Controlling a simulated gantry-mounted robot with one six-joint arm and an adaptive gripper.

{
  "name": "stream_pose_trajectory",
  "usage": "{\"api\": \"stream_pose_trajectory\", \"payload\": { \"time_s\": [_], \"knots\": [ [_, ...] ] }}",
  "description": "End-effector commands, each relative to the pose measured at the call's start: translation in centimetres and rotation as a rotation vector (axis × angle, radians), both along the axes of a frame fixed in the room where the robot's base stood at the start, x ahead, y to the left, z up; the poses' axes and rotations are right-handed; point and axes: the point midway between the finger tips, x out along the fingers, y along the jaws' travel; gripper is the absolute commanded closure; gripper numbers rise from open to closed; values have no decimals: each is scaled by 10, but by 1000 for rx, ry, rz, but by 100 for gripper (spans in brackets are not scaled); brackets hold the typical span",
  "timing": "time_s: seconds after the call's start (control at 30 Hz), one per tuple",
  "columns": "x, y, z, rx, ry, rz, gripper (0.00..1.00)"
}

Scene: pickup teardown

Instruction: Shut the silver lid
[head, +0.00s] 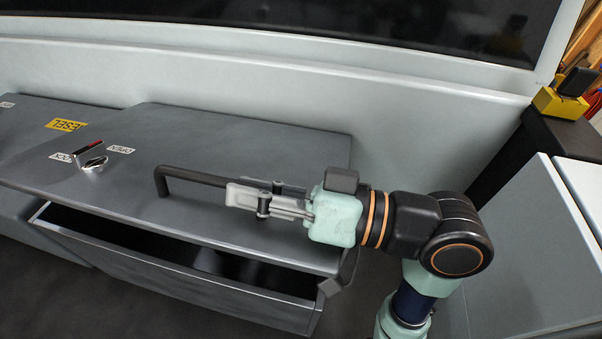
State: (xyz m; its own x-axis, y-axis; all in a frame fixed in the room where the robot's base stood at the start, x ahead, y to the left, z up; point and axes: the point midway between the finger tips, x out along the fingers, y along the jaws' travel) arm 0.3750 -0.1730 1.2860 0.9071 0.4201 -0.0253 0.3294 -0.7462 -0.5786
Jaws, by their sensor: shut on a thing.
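The silver-grey lid (150,210) lies in the middle left of the head view. Its front edge stands above the front wall of the grey box (180,277), and a dark gap shows between them. A dark bar handle (185,174) is fixed on the lid and runs to the right behind the fingers. My gripper (245,192) comes in from the right over the lid and is shut on the handle. The right part of the handle is hidden behind the fingers and the gripper body.
A latch knob (93,162) with a red mark sits on the lid's left part between two white labels. A yellow label (66,125) lies farther left. A pale vehicle panel (260,95) rises behind. A black post with a yellow block (558,101) stands at the right.

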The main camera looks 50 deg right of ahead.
Motion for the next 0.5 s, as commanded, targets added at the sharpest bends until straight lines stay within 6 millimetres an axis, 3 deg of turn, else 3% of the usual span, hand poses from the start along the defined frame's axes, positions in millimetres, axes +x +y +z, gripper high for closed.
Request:
{"api": "stream_pose_trajectory", "payload": {
  "time_s": [0.03, 0.5],
  "knots": [
    [10, 6, -13, 17, 22, 11, 100],
    [10, 13, -15, -5, 8, 21, 100]
  ]
}}
